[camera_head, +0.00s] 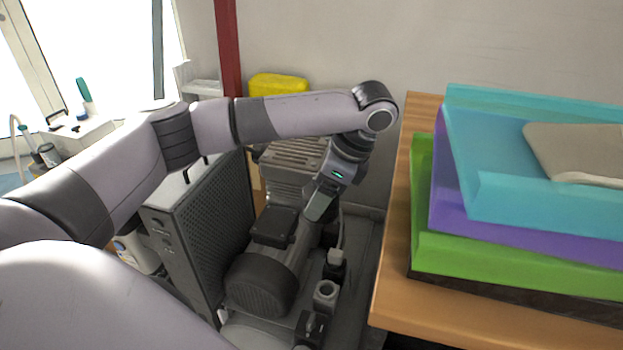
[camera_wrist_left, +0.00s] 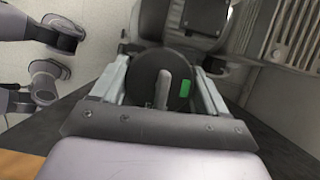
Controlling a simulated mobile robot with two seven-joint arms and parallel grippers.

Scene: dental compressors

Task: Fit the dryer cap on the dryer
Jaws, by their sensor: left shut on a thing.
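My left gripper (camera_head: 320,208) points down over the compressor (camera_head: 292,160), between its motor and the wooden table. In the left wrist view its two fingers (camera_wrist_left: 161,75) are closed around the sides of a round black cap (camera_wrist_left: 147,76) with a grey bar and a green mark, which I take to be the dryer cap. In the head view the cap cannot be made out clearly. My right gripper is not in view.
A black perforated panel (camera_head: 205,235) stands left of the motor (camera_head: 262,283). A wooden table (camera_head: 392,255) on the right carries stacked green, purple and turquoise trays (camera_head: 500,205). A yellow object (camera_head: 278,84) is behind by the wall. The gap beside the table is narrow.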

